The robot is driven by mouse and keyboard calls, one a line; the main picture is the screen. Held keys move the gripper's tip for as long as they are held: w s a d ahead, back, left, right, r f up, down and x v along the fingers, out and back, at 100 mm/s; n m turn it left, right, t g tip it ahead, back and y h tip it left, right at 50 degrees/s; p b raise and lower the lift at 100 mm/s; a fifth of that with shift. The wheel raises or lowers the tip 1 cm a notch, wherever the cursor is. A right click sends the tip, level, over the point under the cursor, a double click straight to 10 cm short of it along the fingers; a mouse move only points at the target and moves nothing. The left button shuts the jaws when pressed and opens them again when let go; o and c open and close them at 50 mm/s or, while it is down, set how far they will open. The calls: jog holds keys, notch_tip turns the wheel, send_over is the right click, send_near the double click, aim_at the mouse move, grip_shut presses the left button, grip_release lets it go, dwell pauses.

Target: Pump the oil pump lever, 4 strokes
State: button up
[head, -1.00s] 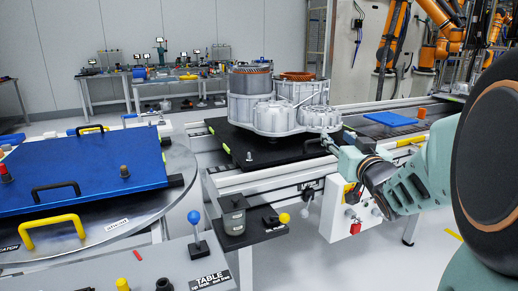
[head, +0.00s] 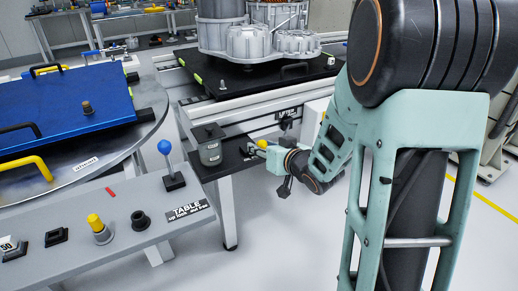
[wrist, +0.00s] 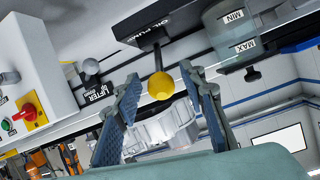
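The oil pump lever has a yellow ball knob (head: 263,144) on a dark rod, over a black shelf (head: 243,163). In the wrist view the knob (wrist: 161,86) shows between the blue-padded fingers of my gripper (wrist: 160,78). The fingers stand apart, with a gap to the knob on the left and a narrower one on the right. I cannot tell how deep the knob sits between them. In the head view my gripper (head: 256,149) is at the lever, its fingers partly hidden. The grey oil reservoir (head: 209,148) stands left of the lever; its MIN and MAX labels show in the wrist view (wrist: 238,32).
A grey control panel (head: 75,225) with a blue-ball lever (head: 167,157) stands at the front left. A round table (head: 140,150) carries a blue plate (head: 65,110). The stator housing (head: 255,45) stands behind. A box with a red switch (wrist: 30,112) shows in the wrist view.

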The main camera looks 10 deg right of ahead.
jog(key=shift+x, duration=1.45)
jog(key=shift+c, duration=0.4)
grip_shut()
